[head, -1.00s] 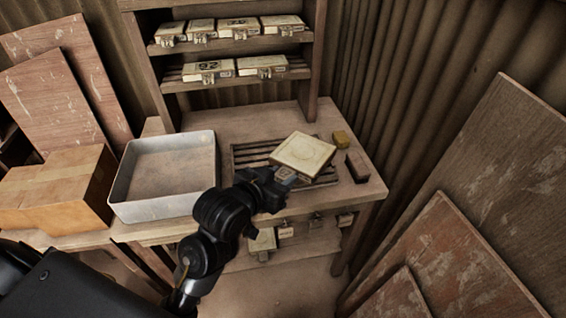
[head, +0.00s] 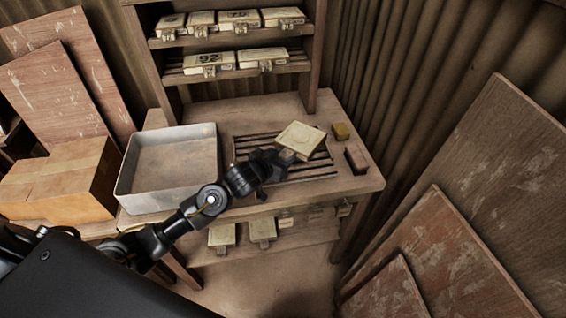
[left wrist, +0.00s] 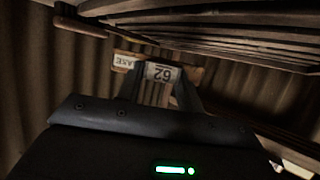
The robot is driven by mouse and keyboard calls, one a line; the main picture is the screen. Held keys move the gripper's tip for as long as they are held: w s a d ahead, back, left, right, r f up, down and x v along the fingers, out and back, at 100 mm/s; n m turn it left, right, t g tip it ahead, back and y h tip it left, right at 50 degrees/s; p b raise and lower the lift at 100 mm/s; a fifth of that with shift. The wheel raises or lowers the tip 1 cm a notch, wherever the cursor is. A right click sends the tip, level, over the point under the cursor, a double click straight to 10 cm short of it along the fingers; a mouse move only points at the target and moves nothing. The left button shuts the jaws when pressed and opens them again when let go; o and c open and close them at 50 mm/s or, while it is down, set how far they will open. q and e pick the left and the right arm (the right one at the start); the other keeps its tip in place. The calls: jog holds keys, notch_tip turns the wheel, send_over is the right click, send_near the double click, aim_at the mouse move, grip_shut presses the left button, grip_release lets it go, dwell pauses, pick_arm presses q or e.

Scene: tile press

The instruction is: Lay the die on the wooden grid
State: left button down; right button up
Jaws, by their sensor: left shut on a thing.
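The die (head: 301,139) is a pale square plate with a faint ring on its top face. My left gripper (head: 287,156) is shut on its near edge. In the left wrist view the die's edge (left wrist: 124,62) shows pale labels beyond the fingers, one reading 62. The wooden grid (head: 318,174), a set of dark slats, lies on the bench under and around the die in the head view. The die looks tilted over the slats; I cannot tell whether it touches them. My right gripper is not in view.
A metal tray (head: 126,190) stands left of the grid, with a cardboard box (head: 60,180) beyond it. Shelves (head: 240,74) with several similar dies rise behind. Boards lean at both sides.

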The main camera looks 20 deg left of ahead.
pick_arm(q)
jog(key=shift+w+f+p, duration=0.15)
jog(key=shift+f+p, duration=0.05)
jog(key=shift+f, duration=0.55)
jog(key=shift+w+f+p, duration=0.15)
jog(key=shift+f, duration=0.6)
jog(key=shift+s+f, duration=0.1)
jog(key=shift+f, duration=0.25)
jog(key=c, duration=1.2)
grip_release()
jog(key=shift+f, duration=0.15)
jog(key=shift+c, duration=0.2)
jog(key=o, duration=0.3)
jog(key=shift+a, duration=0.1)
jog(key=b+v, duration=0.1)
jog(key=v, duration=1.1)
